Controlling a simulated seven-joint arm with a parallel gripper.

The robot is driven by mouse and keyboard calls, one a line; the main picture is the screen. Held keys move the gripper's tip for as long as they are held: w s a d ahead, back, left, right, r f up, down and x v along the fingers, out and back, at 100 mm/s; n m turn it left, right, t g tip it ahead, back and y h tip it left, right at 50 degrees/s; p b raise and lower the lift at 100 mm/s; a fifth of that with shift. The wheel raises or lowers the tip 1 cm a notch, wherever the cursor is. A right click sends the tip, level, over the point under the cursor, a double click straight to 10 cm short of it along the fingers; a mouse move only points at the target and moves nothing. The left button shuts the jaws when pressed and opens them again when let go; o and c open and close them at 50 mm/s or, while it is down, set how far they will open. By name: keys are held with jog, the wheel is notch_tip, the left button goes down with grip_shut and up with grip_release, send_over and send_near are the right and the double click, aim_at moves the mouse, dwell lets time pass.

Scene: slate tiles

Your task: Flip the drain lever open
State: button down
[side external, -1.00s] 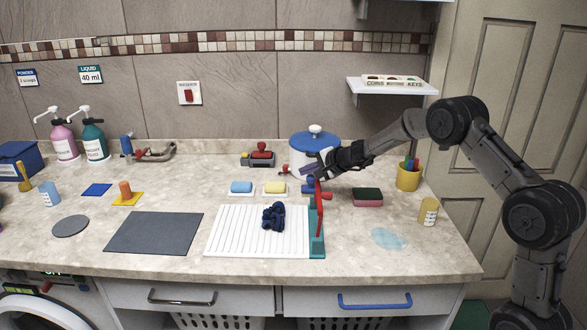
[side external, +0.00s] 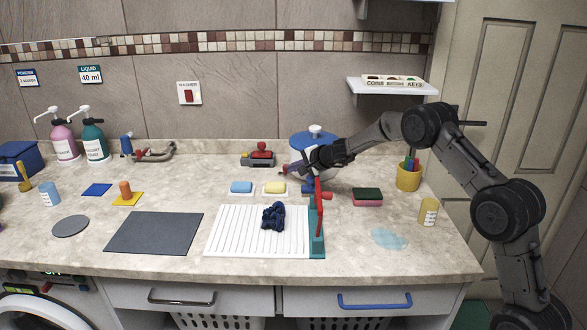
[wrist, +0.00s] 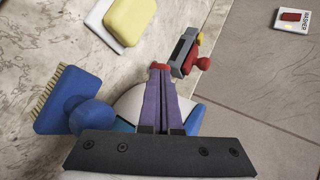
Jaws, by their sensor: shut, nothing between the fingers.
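A white tub with a blue lid (side external: 312,138) stands at the back of the counter, partly hidden behind my gripper. A small red piece, which looks like the drain lever (wrist: 160,67), shows at the fingertips in the wrist view, by the tub's left side. My gripper (side external: 289,168) is shut and empty, reaching left across the tub's front. Its purple fingers (wrist: 163,80) lie together, with their tips at or very near the red piece. I cannot tell whether they touch it. The lever's base is hidden.
A grey device with a red knob (side external: 259,156) stands behind and left of the fingertips. A blue brush (wrist: 78,100) lies below my gripper. Yellow (side external: 275,187) and blue (side external: 241,186) soaps lie in front. An upright red bar (side external: 318,208) stands beside the white ribbed board (side external: 235,235).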

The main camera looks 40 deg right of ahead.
jog(key=shift+w+a+m+h, duration=0.35)
jog(key=shift+a+m+h, duration=0.25)
jog(key=shift+m+h, duration=0.4)
jog(key=shift+w+a, duration=0.15)
jog(key=shift+a, duration=0.05)
jog(key=m+h, duration=0.1)
jog(key=w+a+m+g+h, duration=0.1)
jog(key=shift+w+a+m+h, duration=0.1)
jog(key=shift+a+m+h, duration=0.1)
jog(key=shift+m+h, duration=0.15)
jog(key=w+m+g+h, duration=0.1)
jog(key=m, duration=0.1)
jog(key=w+a+m+g+h, duration=0.1)
jog(key=m+h, duration=0.1)
jog(key=shift+w+a+f+m+h, duration=0.1)
jog(key=shift+w+a+m+h, duration=0.05)
jog(key=shift+w+m+h, duration=0.15)
jog(key=shift+w+g, duration=0.3)
jog(key=shift+w, duration=0.25)
jog(key=shift+s, duration=0.1)
jog(key=shift+s+d, duration=0.3)
jog(key=shift+d, duration=0.45)
jog(key=shift+a, duration=0.15)
